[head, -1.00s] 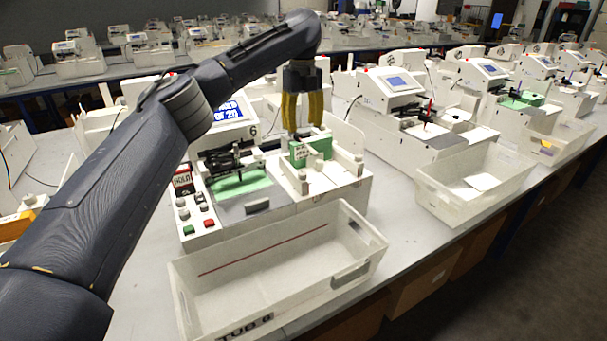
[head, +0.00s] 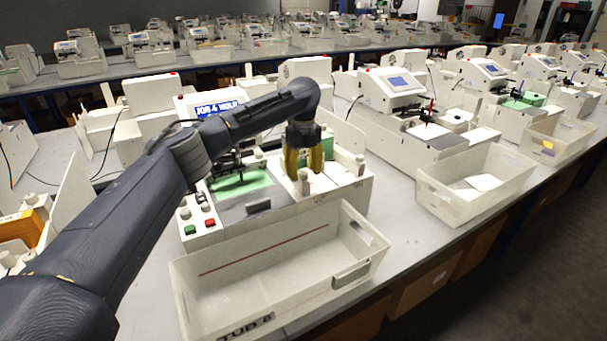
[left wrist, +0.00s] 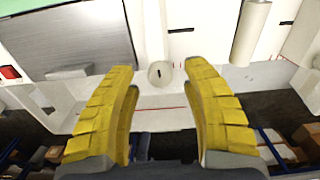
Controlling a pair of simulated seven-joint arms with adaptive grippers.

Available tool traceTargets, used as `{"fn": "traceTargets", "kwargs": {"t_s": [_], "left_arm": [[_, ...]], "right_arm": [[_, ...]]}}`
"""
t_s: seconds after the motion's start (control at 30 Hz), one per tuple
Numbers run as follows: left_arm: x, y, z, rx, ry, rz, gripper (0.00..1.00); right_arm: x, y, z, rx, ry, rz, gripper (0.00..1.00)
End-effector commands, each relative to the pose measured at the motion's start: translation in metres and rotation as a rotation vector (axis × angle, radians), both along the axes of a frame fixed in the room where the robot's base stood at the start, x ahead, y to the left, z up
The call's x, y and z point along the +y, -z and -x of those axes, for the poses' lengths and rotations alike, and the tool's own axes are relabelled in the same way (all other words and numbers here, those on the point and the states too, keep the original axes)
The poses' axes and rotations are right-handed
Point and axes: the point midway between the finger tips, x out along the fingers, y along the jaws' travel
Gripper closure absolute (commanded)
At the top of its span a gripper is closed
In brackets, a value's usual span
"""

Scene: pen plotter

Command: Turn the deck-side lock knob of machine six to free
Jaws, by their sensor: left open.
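Machine six (head: 330,194) is the white plotter in front of me; my left arm covers part of it. My left gripper (head: 303,172) is open, pointing down over the right part of the machine. In the left wrist view, the deck-side lock knob (left wrist: 160,73) is a small round white knob with a short dark mark. It appears between the open yellow fingers, near the grey deck plate (left wrist: 75,35), and nothing grips it. In the head view the knob (head: 303,188) shows just under the fingertips. A second white post (left wrist: 250,32) stands farther right. My right gripper is not in view.
An open translucent tub (head: 355,270) stands directly in front of the machine. Push buttons (head: 190,229) sit at the machine's front left. A neighbouring plotter (head: 420,140) and its tub (head: 490,210) stand to the right, with bare table between.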

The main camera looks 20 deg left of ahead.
Motion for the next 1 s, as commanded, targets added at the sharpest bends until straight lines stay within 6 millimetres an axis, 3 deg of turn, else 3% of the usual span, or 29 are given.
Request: {"fn": "traceTargets", "kwargs": {"t_s": [0.53, 0.9, 1.0], "left_arm": [[0.0002, 0.0113, 0.0001, 0.000, -0.001, 0.000, 0.49], [0.0002, 0.0111, 0.0001, 0.000, -0.001, 0.000, 0.92], [0.0002, 0.0111, 0.0001, 0.000, -0.001, 0.000, 1.00]], "right_arm": [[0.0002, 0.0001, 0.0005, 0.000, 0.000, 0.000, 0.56], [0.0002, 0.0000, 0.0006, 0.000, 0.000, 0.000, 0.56], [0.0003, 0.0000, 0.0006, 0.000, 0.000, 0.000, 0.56]]}}
